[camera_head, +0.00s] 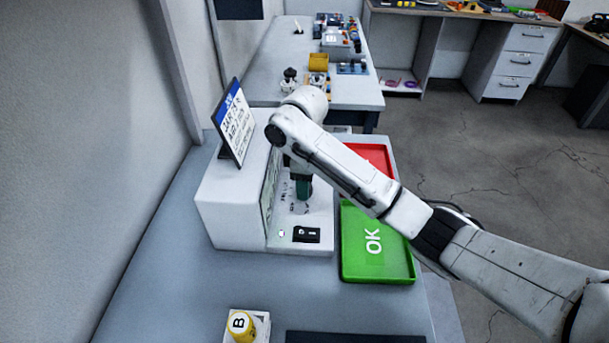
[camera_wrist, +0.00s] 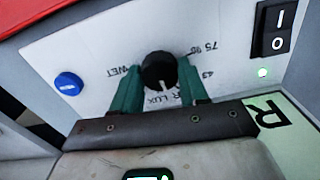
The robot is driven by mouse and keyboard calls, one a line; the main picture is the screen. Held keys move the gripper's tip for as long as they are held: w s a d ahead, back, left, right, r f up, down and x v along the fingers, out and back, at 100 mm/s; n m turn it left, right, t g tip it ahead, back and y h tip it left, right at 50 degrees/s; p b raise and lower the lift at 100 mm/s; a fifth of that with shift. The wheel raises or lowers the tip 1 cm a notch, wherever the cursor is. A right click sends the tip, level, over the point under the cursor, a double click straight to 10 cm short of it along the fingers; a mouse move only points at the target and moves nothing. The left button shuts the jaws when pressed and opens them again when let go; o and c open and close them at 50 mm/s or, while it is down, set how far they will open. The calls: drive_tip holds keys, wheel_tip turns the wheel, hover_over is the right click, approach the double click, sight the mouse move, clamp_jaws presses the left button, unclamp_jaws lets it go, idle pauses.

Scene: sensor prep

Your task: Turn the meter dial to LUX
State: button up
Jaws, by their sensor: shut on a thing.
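The black meter dial (camera_wrist: 158,68) sits on a white panel (camera_wrist: 95,45) in the wrist view. My gripper (camera_wrist: 160,76) is shut on the dial, with a green finger on each side. WET is printed to the left and numbers to the right; some lettering is partly covered by the fingers. In the head view my gripper (camera_head: 303,188) reaches down at the white meter housing (camera_head: 228,205); the dial is hidden there.
The panel also carries a blue button (camera_wrist: 68,83), a black rocker switch (camera_wrist: 272,30) and a lit green lamp (camera_wrist: 263,72). A green OK tray (camera_head: 360,265) and a red tray (camera_head: 372,152) lie right of the housing. A yellow B item (camera_head: 241,324) stands in front.

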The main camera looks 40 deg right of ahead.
drive_tip(key=m+p, duration=0.3)
drive_tip(key=shift+r, duration=0.15)
drive_tip(key=shift+m+p, duration=0.8)
drive_tip(key=shift+p, duration=0.1)
drive_tip(key=o, duration=1.1)
drive_tip(key=shift+c, duration=0.2)
wheel_tip(320, 180, up, 10)
drive_tip(key=p, duration=0.5)
drive_tip(key=shift+r+p, duration=0.25)
drive_tip(key=shift+p, duration=0.05)
